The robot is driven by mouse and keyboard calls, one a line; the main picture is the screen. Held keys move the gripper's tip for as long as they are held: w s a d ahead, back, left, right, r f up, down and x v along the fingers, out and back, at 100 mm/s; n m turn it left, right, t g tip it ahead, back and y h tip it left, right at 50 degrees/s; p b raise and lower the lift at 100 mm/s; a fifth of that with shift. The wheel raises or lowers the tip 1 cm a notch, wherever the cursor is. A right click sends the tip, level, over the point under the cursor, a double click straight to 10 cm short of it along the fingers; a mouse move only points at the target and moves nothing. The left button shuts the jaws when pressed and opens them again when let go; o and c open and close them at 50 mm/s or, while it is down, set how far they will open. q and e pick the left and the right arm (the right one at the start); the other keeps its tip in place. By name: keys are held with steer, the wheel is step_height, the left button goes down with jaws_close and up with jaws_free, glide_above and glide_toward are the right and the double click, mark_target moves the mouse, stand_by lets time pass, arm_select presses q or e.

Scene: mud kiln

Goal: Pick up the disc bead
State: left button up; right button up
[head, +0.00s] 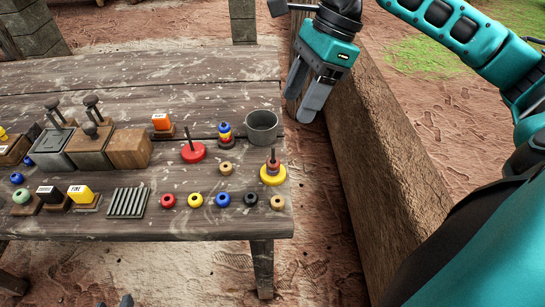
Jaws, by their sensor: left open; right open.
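Several small ring-shaped beads lie on the wooden table: a red bead (168,201), a yellow bead (196,200), a blue bead (223,199), a black bead (251,199), and two tan beads, one at the front right corner (278,202) and one further back (226,168). I cannot tell which is the disc bead. My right gripper (308,101) is open and empty, pointing down beyond the table's right edge, apart from the beads. My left gripper (118,303) shows only as dark tips at the bottom edge, in front of the table; it is open.
A red disc with a spindle (193,152), a yellow disc with a spindle (273,177), a coloured stack (225,133) and a grey cup (262,127) stand nearby. Stamp-like blocks (89,148) and a ridged plate (127,203) are left. A thick beam (385,170) stands right. The table's back is clear.

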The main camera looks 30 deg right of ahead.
glide_above(277, 159)
steer(key=d, duration=0.2)
step_height(277, 159, down, 6)
steer(key=shift+s+b+x, duration=0.2)
steer(key=shift+b+x, duration=0.7)
steer(key=shift+x, duration=2.05)
arm_select(q)
steer(key=f, duration=0.2)
steer(key=shift+s+a+f, duration=0.15)
steer(key=shift+s+f, duration=0.15)
steer(key=shift+s, duration=0.05)
arm_select(e)
steer(key=shift+d, duration=0.1)
arm_select(q)
steer(key=shift+w, duration=0.1)
arm_select(e)
jaws_close()
